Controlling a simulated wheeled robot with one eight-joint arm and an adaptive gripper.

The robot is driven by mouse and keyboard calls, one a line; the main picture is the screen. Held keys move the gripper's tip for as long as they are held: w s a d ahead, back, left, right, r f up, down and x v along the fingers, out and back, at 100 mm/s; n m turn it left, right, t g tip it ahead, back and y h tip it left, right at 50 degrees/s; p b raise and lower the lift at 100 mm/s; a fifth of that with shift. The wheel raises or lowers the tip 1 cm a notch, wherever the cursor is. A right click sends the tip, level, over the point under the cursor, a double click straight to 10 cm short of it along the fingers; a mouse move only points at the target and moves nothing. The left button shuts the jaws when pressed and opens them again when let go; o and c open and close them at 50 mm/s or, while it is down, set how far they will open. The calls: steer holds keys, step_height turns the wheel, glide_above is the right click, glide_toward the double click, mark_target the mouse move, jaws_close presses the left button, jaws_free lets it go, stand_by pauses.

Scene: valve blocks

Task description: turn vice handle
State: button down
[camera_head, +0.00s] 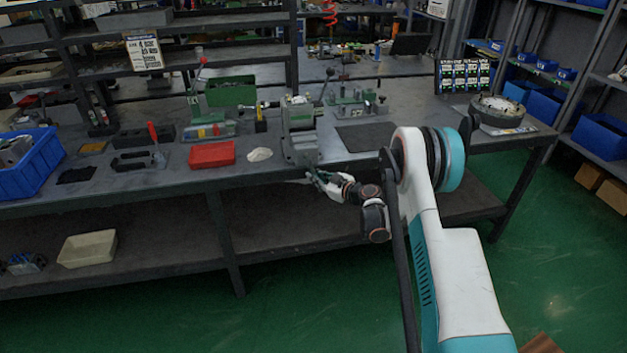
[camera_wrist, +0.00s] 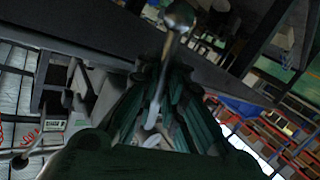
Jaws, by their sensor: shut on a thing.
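The grey vice (camera_head: 298,132) stands at the front edge of the workbench, left of my arm. My gripper (camera_head: 316,178), with dark green fingers, is just below and in front of the vice. In the wrist view, my gripper (camera_wrist: 168,75) is shut on the vice handle (camera_wrist: 179,16), a thin metal rod with a round ball end. The ball end sticks out past the fingertips. The fingers hide part of the rod. In the head view the handle is too small to make out clearly.
A red tray (camera_head: 211,154) and a pale lump (camera_head: 260,154) lie left of the vice. A dark mat (camera_head: 367,137) lies to its right. A blue bin (camera_head: 28,165) stands at the far left. The lower shelf (camera_head: 290,228) runs below my gripper. Green floor is open in front.

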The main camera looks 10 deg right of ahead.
steer(key=shift+d, duration=0.25)
steer(key=c, duration=1.7)
jaws_free()
steer(key=shift+s+r, duration=0.1)
steer(key=shift+s, duration=0.05)
steer(key=v, duration=1.1)
steer(key=shift+s+d+r, duration=0.2)
steer(key=shift+s, duration=0.1)
